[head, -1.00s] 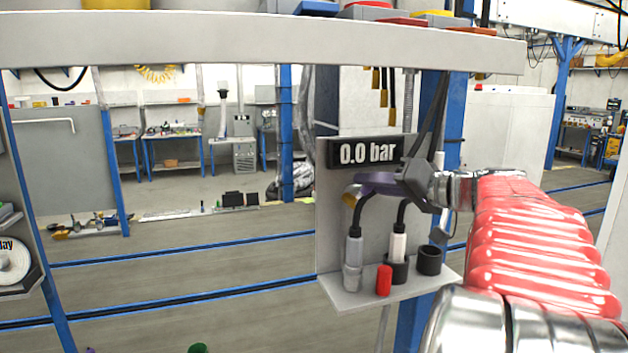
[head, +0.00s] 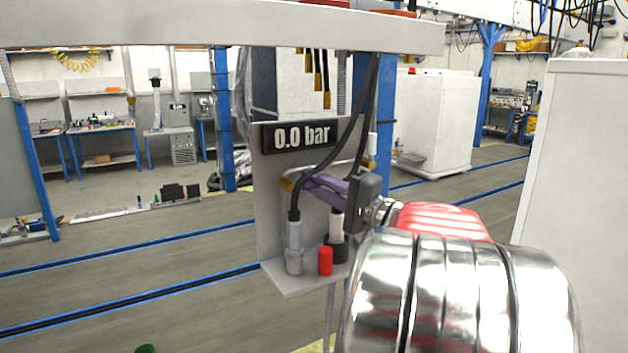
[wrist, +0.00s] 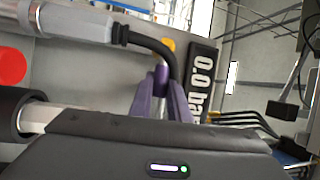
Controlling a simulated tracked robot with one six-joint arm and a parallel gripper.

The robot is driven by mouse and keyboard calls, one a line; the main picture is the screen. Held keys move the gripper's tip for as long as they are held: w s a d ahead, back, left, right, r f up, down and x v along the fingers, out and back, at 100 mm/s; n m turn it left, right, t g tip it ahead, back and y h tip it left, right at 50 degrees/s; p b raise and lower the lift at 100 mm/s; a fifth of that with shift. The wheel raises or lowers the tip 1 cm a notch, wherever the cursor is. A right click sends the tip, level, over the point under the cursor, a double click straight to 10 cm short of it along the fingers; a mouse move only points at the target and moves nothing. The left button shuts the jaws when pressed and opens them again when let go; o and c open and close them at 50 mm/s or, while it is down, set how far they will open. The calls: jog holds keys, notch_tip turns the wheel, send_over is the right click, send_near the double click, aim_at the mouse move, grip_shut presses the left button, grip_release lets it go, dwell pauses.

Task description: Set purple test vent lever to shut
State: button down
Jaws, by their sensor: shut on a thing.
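The purple test vent lever (head: 318,183) is at the panel (head: 268,225), just below the black "0.0 bar" display (head: 301,136). My gripper (head: 325,190) reaches in from the right and is shut on the lever. In the wrist view, purple parts (wrist: 161,88) stand close together beyond the dark gripper body. I cannot cleanly tell lever from fingers there, and the lever's exact angle is partly hidden. A brass-coloured fitting (head: 287,185) shows at the left end of the purple parts.
Below, a grey plug (head: 294,248) with a black hose, a red cap (head: 325,262) and a white-topped plug (head: 336,225) stand on the panel's small shelf (head: 290,285). The black hose passes close to my gripper. A grey beam (head: 200,28) crosses above.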

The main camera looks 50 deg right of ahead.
jog(key=shift+d+f+m, duration=0.1)
jog(key=shift+f+m, duration=0.2)
jog(key=shift+f, duration=0.05)
jog(key=c, duration=1.7)
grip_release()
jog(key=shift+r, duration=0.1)
jog(key=shift+o, duration=0.2)
jog(key=shift+s, duration=0.15)
jog(key=v, duration=1.3)
jog(key=shift+s+f, duration=0.2)
jog(key=shift+s, duration=0.1)
